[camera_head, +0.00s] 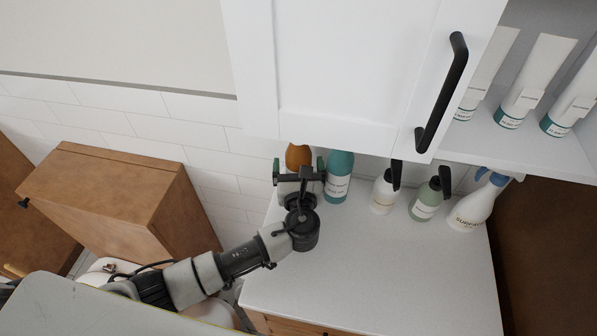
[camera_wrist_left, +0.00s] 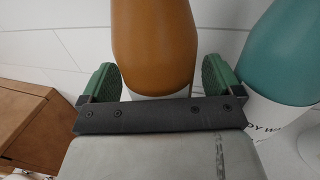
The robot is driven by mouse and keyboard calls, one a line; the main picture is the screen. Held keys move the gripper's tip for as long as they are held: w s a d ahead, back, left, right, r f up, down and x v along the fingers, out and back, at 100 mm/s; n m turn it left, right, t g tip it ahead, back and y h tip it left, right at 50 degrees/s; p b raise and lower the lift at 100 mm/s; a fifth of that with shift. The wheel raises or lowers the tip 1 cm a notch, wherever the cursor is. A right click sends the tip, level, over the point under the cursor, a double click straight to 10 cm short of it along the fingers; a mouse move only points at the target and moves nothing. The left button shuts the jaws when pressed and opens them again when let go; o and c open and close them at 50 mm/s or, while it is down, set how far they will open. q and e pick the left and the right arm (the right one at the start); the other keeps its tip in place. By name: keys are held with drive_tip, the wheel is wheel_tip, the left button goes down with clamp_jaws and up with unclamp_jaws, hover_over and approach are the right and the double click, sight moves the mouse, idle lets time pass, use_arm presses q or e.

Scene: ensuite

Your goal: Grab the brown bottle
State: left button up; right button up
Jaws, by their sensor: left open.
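The brown bottle (camera_head: 298,156) stands at the back left of the white counter, partly hidden behind my left gripper in the head view. It fills the middle of the left wrist view (camera_wrist_left: 153,45), upright, with a white label low on it. My left gripper (camera_head: 299,172) is open in front of it. In the left wrist view my left gripper's green finger pads (camera_wrist_left: 160,80) stand on either side of the bottle, with a small gap visible on at least the left. The bottle's base is hidden. My right gripper is not in view.
A teal bottle (camera_head: 337,178) stands close to the right of the brown one. A white pump bottle (camera_head: 383,194), a green bottle (camera_head: 425,203) and a spray bottle (camera_head: 473,208) stand farther right. A white cabinet (camera_head: 345,60) overhangs the counter (camera_head: 380,265), whose front is clear.

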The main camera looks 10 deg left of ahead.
use_arm(q)
drive_tip(key=shift+c, duration=0.4)
drive_tip(key=c, duration=1.2)
drive_tip(key=shift+c, duration=0.2)
drive_tip(key=shift+r, duration=0.1)
